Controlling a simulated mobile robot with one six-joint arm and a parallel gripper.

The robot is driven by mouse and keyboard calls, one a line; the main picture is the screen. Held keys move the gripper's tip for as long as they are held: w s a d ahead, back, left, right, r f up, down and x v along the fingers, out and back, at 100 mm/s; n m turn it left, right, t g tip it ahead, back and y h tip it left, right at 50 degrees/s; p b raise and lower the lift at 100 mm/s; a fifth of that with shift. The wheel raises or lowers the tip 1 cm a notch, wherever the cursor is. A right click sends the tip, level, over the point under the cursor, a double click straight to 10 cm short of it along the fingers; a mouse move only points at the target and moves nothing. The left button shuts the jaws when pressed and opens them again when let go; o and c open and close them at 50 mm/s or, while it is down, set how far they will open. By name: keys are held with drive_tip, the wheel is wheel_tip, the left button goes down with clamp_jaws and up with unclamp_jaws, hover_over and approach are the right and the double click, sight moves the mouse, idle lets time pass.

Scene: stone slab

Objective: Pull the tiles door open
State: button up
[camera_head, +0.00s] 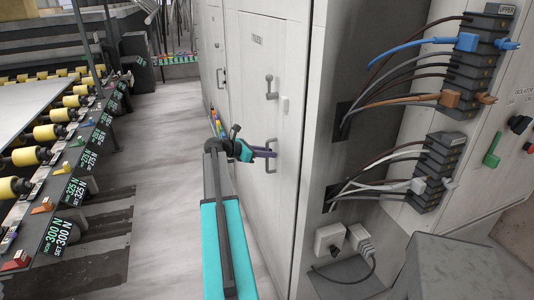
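The tiles door (255,105) is a tall pale grey cabinet door with a small label near its top, in the middle of the head view. It appears shut in its frame. A lever latch (270,87) sits on its upper part, and a metal pull handle (271,168) sits below. My gripper (271,153), with purple fingers, is at the upper part of the pull handle. The fingers overlap the handle in the picture; I cannot tell whether they touch or surround it, or how far apart they are.
An electrical panel (467,80) with cables stands to the right of the door, with a grey box (460,265) in front. A roller conveyor (50,155) runs along the left. Pale floor (170,150) lies clear between conveyor and cabinet.

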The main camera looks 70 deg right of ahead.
clamp_jaws()
drive_tip(key=shift+w+a, duration=0.1)
